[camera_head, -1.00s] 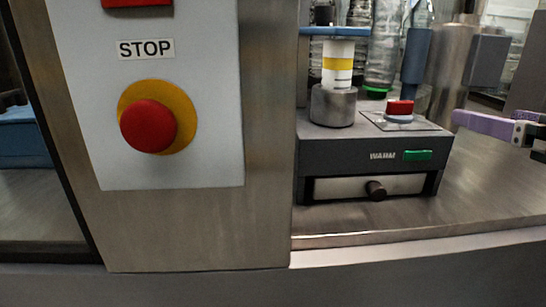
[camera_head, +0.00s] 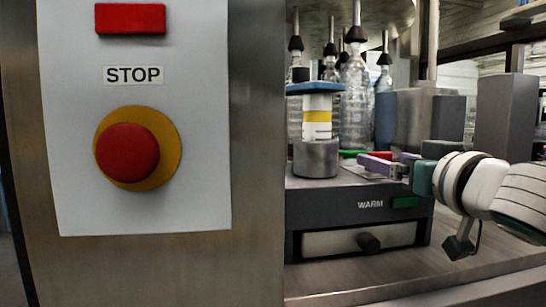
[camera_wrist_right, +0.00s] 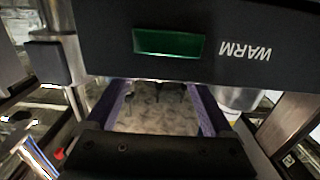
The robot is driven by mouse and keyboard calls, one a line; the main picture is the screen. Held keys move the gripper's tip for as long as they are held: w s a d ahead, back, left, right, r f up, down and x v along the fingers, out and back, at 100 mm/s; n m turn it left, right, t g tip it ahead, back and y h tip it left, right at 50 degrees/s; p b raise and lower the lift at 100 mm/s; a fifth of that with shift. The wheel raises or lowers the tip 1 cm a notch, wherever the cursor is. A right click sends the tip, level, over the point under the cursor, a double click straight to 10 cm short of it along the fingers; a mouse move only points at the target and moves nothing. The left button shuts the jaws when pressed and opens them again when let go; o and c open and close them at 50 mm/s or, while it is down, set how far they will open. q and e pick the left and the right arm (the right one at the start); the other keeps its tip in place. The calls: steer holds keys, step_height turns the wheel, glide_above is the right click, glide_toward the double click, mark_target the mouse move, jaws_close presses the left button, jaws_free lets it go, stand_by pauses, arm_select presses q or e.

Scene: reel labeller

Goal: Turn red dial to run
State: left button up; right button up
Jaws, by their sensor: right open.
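The red dial (camera_head: 379,154) is on top of the dark labeller box (camera_head: 325,212) in the head view. Only a thin red strip of it shows; the rest is hidden behind my gripper's purple fingers. My right gripper (camera_head: 390,164) comes in from the right at the box top, its fingers open in front of the dial. I cannot tell whether they touch it. In the right wrist view, the open gripper (camera_wrist_right: 158,108) has one purple finger on each side of a pale mottled surface; the dial cannot be made out there. My left gripper is not in view.
The box front has a WARM label and green lamp (camera_head: 404,202), above a drawer with a dark knob (camera_head: 368,243). A reel stack (camera_head: 317,125) stands left of the dial. Bottles (camera_head: 354,105) stand behind. A panel with a red STOP button (camera_head: 127,153) fills the left.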

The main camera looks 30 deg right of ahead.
steer(key=shift+w+d, duration=0.15)
steer(key=shift+w, duration=0.35)
steer(key=c, duration=1.4)
steer(key=shift+o, duration=0.2)
